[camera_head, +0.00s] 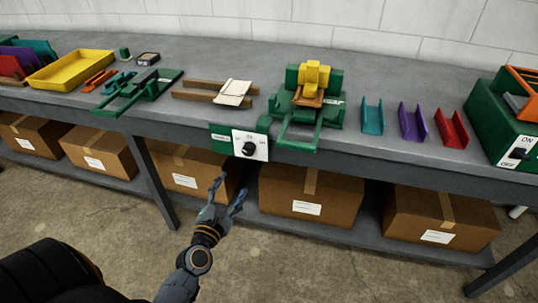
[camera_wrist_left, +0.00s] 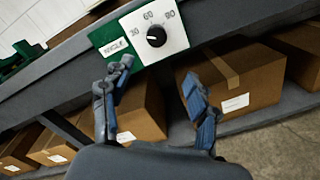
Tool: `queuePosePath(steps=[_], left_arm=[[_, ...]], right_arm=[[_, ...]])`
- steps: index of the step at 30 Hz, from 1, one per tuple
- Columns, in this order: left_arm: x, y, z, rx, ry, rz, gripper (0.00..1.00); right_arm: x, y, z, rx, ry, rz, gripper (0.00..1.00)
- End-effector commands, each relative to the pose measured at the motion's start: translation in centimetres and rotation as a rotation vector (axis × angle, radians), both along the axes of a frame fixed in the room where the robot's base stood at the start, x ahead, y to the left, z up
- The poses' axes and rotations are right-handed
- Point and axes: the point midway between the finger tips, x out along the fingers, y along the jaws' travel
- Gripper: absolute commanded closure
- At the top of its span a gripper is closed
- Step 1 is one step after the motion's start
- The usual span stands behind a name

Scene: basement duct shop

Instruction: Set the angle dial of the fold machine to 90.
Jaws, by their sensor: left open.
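The angle dial is a black knob (camera_head: 249,149) on a white plate beside a green label block, on the bench's front edge. The knob (camera_wrist_left: 157,36) also shows in the left wrist view, under printed numbers including 30 and 60; its exact setting is too small to tell. The green and yellow fold machine (camera_head: 333,85) stands on the bench to the dial's right. My left gripper (camera_head: 229,188) is open and empty, below and in front of the dial, apart from it. In the wrist view the fingers (camera_wrist_left: 156,72) spread below the knob. My right gripper is not in view.
Cardboard boxes (camera_head: 310,195) sit on the shelf under the bench. A yellow tray (camera_head: 72,70) and a green tool (camera_head: 140,92) lie to the left. Coloured channels (camera_head: 412,122) and a green ON/OFF machine (camera_head: 490,120) stand to the right. The floor before the bench is clear.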

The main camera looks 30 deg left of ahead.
Motion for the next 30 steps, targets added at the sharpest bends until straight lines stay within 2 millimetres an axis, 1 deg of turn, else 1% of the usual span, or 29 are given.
queuePosePath(steps=[1, 2, 5, 7, 11, 15, 21, 25, 30], left_arm=[[0.1, 0.2, 0.6, -0.021, -0.018, 0.006, 0.4], [0.2, 0.3, 0.9, -0.028, -0.023, 0.007, 0.4], [1.1, 0.5, 1.0, -0.033, -0.027, 0.008, 0.4], [2.2, 0.7, 1.1, -0.032, -0.027, 0.007, 0.4], [4.8, 1.2, 1.1, -0.031, -0.027, 0.007, 0.4], [7.8, 1.9, 1.0, -0.029, -0.025, 0.005, 0.4], [11.4, 2.6, 0.9, -0.029, -0.024, 0.005, 0.4], [12.7, 2.9, 0.8, -0.028, -0.023, 0.005, 0.4], [13.5, 3.0, 0.8, -0.028, -0.022, 0.005, 0.4]], right_arm=[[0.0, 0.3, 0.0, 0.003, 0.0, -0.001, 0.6], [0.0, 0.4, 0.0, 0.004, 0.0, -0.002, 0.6], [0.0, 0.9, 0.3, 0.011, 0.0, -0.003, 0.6], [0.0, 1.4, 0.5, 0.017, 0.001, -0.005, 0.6], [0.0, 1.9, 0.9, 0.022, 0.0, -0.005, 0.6], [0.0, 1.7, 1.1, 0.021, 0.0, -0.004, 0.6], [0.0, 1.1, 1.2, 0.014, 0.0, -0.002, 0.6], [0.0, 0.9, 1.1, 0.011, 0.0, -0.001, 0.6], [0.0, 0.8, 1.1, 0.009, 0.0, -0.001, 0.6]])
